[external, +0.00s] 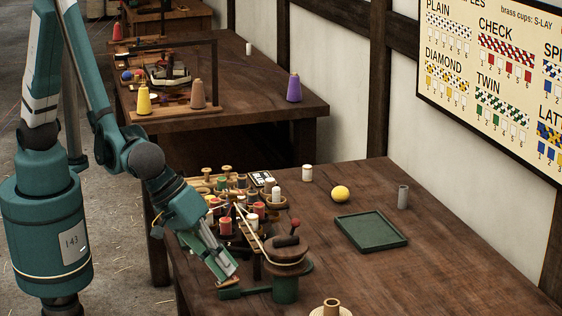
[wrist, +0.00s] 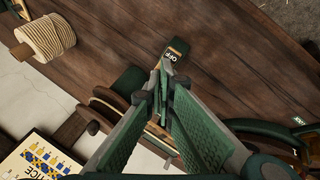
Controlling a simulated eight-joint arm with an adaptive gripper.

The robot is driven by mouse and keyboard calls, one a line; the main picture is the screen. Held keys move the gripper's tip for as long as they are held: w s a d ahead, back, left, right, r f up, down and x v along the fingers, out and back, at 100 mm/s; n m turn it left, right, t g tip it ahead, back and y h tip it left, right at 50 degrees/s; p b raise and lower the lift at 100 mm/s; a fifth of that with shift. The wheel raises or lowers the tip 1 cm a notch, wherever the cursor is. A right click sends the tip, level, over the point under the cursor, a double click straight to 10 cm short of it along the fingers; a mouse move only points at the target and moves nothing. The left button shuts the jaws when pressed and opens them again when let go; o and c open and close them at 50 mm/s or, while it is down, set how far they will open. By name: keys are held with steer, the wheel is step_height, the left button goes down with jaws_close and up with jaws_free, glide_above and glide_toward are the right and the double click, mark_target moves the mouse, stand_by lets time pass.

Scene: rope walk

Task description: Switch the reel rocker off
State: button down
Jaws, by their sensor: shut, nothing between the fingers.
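The reel (external: 287,252) stands near the front edge of the bench, with a round wooden top, a dark crank and a green base. A low green plate, the rocker's mount (external: 252,292), reaches left from its base. In the wrist view, the rocker (wrist: 176,50) shows a dark green end with an OFF label. My gripper (external: 234,281) is shut and empty, pointing down at the left end of this plate. In the wrist view its fingertips (wrist: 160,88) are together just below the OFF label. They hide the rest of the rocker; I cannot tell its tilt or whether they touch.
Several bobbins (external: 226,227) crowd the bench behind the reel. A rope spool (external: 331,309) stands at the front; it also shows in the wrist view (wrist: 46,38). A green tray (external: 371,232), yellow ball (external: 340,194) and grey cylinder (external: 403,197) lie right. The bench's front right is clear.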

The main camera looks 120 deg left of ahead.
steer(key=shift+r, duration=0.1)
steer(key=shift+w+a+r+p, duration=0.15)
steer(key=shift+r+p, duration=0.3)
steer(key=shift+r, duration=0.3)
steer(key=shift+r, duration=0.15)
steer(key=shift+w+a+r+p, duration=0.15)
steer(key=shift+r+p, duration=0.25)
steer(key=shift+r, duration=0.35)
steer(key=shift+w+a+r+p, duration=0.1)
steer(key=shift+r+p, duration=0.35)
steer(key=shift+r, duration=0.35)
steer(key=shift+w+a+r+p, duration=0.15)
steer(key=shift+r+p, duration=0.25)
steer(key=shift+r, duration=0.35)
